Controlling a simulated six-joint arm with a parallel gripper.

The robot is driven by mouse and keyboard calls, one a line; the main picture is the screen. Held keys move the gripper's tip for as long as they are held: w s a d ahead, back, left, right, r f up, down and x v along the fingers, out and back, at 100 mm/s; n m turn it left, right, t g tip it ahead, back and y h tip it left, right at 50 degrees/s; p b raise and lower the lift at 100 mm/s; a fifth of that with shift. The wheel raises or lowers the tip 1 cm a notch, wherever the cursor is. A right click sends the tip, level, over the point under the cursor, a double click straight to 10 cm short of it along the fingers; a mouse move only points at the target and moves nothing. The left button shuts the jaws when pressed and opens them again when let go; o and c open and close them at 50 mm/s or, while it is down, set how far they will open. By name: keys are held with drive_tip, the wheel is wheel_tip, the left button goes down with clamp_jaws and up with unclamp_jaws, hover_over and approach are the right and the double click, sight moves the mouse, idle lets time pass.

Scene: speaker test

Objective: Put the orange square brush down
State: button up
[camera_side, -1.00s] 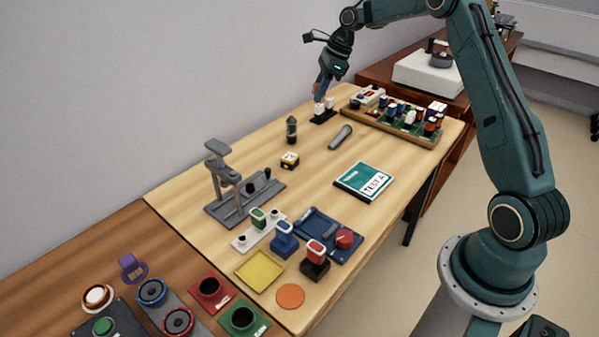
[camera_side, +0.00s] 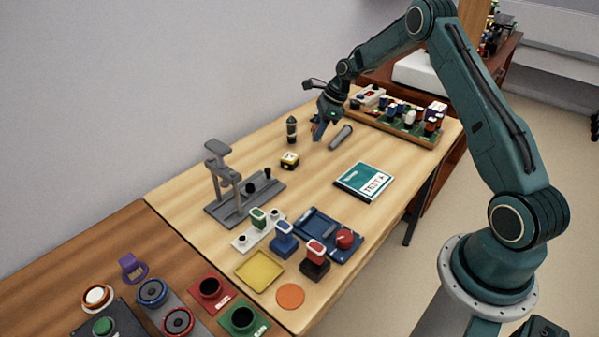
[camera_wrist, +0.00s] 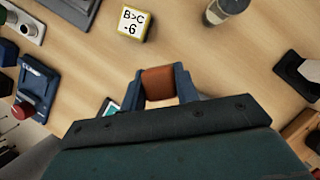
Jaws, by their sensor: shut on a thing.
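My gripper (camera_side: 317,131) is over the far part of the light wooden table, between the dark bottle and the grey cylinder in the side view. In the wrist view its blue fingers (camera_wrist: 159,88) are shut on an orange-brown block, the orange square brush (camera_wrist: 158,83). The brush is mostly hidden by the gripper in the side view. Bare tabletop shows around the fingers in the wrist view. I cannot tell whether the brush touches the table.
A dark bottle (camera_side: 291,130), a grey cylinder (camera_side: 341,137) and a small labelled cube (camera_side: 290,160) stand or lie close by. A teal book (camera_side: 363,181) lies nearer. A loaded rack (camera_side: 440,141) is at the back right. Clear table lies between cube and book.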

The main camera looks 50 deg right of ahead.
sight(312, 158)
drive_tip(key=shift+f, duration=3.4)
drive_tip(key=shift+f, duration=0.15)
drive_tip(key=o, duration=1)
drive_tip(key=shift+c, duration=0.2)
drive_tip(key=v, duration=1.2)
